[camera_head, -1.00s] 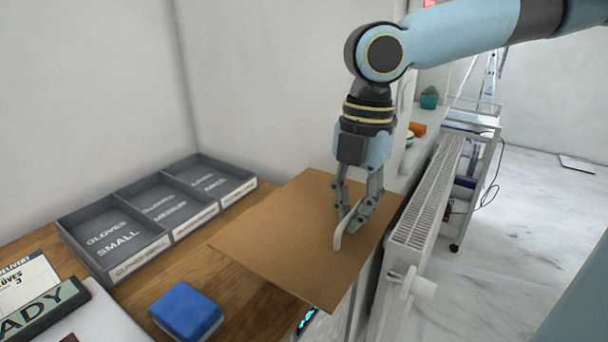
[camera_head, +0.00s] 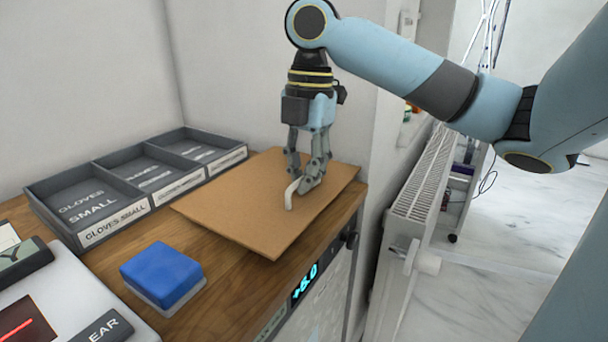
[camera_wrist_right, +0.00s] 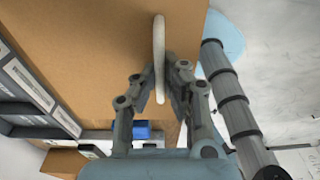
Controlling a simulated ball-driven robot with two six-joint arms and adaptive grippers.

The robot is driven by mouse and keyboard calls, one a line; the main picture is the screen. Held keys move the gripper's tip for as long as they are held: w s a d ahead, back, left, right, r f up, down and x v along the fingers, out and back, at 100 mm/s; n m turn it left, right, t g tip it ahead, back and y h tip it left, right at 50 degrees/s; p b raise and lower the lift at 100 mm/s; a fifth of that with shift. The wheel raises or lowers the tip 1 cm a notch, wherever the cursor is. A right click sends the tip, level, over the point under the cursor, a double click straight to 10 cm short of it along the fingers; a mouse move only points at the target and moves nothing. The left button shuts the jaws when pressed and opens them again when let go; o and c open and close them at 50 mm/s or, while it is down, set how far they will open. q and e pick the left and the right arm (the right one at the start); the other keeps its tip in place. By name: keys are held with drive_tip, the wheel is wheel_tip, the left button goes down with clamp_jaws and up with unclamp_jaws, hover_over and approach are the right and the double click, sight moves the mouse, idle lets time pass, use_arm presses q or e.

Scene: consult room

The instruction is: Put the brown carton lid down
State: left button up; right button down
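The brown carton lid (camera_head: 240,205) is a flat square board with a white loop handle (camera_head: 291,193) on top. It lies nearly level over the wooden counter (camera_head: 222,296), right of the glove tray; I cannot tell whether it touches the wood. My right gripper (camera_head: 305,182) points down from above with its fingers on either side of the handle, closed on it. The wrist view shows the handle (camera_wrist_right: 159,62) between the fingers (camera_wrist_right: 160,75) and the lid (camera_wrist_right: 90,50) behind. My left gripper is not in view.
A grey three-compartment glove tray (camera_head: 118,225) stands at the back left. A blue block (camera_head: 162,273) sits in front of the lid. A device with a red display (camera_head: 22,322) is at lower left. A white radiator (camera_head: 420,190) stands beyond the counter's right side.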

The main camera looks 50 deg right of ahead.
wheel_tip(320, 180, down, 3)
drive_tip(key=shift+r, duration=0.15)
drive_tip(key=c, duration=1.5)
unclamp_jaws()
drive_tip(key=r, duration=0.4)
drive_tip(key=d+r+p, duration=0.1)
drive_tip(key=r, duration=0.7)
drive_tip(key=shift+d, duration=0.2)
